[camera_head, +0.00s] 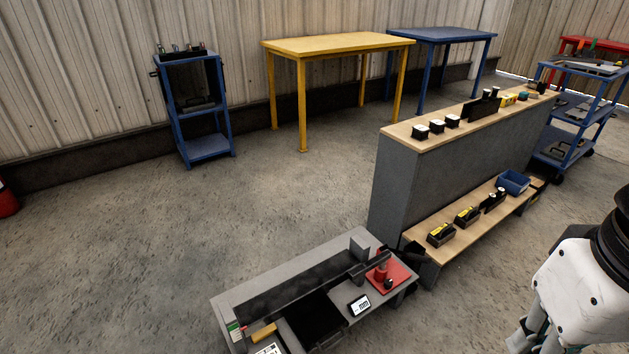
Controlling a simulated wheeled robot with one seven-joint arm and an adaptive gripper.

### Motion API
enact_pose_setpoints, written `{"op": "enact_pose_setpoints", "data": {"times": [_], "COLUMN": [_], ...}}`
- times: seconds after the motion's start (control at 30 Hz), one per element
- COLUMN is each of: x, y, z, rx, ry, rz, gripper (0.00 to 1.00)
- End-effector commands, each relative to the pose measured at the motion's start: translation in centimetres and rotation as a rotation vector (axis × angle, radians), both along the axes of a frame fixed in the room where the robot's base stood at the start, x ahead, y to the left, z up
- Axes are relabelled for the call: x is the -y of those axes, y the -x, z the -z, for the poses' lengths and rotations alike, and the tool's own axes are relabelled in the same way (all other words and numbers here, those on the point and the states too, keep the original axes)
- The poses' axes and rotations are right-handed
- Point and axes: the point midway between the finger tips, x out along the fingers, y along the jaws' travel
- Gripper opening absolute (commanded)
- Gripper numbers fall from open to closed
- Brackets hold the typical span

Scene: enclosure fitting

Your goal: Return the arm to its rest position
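My arm shows at the lower right, with a white and black housing. My gripper (526,338) hangs at its lower end, at the bottom edge of the picture and partly cut off. Its fingers are too small and cropped to tell whether they are open or shut. I see nothing clearly held in it. It is to the right of the low grey bench (235,296) and in front of the wooden lower shelf (462,248), apart from both in the picture.
The grey bench carries a red plate (399,274), a small display (359,305) and a black recess. A grey partition (400,185) with small dark boxes stands behind. A blue bin (513,182) sits on its shelf. Yellow (335,44) and blue (440,35) tables stand behind.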

Motion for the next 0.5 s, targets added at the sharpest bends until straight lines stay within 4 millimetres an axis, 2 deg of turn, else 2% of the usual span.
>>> {"op": "enact_pose_setpoints", "data": {"times": [0.33, 0.5], "x": [-0.5, -0.5], "y": [0.0, -0.1], "z": [0.8, -3.0], "rx": [0.051, 0.097], "ry": [-0.013, -0.011], "rz": [-0.015, -0.016], "gripper": [0.0, 0.0]}}
